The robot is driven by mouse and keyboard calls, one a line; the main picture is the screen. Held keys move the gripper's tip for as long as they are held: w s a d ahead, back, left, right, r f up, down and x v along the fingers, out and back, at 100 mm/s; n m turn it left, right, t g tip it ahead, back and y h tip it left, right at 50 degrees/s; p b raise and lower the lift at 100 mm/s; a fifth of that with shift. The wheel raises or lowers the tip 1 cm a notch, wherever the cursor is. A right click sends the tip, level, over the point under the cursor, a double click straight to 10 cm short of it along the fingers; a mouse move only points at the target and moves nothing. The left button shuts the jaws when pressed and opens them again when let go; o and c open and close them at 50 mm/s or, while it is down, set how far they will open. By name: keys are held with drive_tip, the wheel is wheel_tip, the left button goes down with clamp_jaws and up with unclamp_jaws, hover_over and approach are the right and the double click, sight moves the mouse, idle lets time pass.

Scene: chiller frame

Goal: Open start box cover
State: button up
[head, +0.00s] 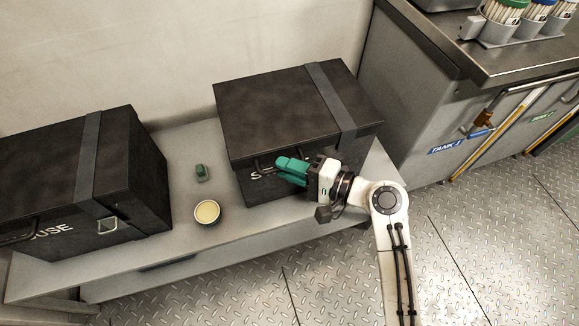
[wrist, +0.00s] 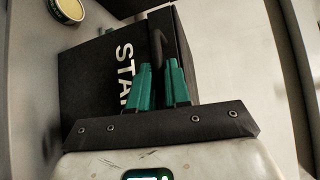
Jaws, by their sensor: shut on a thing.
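The start box (head: 262,190) is a black case on the grey bench, its front lettering partly hidden by my gripper. Its cover (head: 270,105) is a dark lid with a grey strap. The cover looks down on the box; I cannot tell if there is a slight gap. My gripper (head: 280,170) is at the front edge of the cover with its green fingers shut on the cover's dark handle (wrist: 158,45). In the wrist view the fingers (wrist: 160,70) stand on both sides of the handle, beside the "STA" lettering (wrist: 125,78).
A second black box (head: 75,185), lettered "USE", stands at the left. A small green object (head: 202,173) and a round pale-topped tin (head: 207,212) sit on the bench (head: 180,250) between the boxes. A steel counter (head: 430,60) is at the right.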

clamp_jaws()
drive_tip(key=shift+r, duration=0.1)
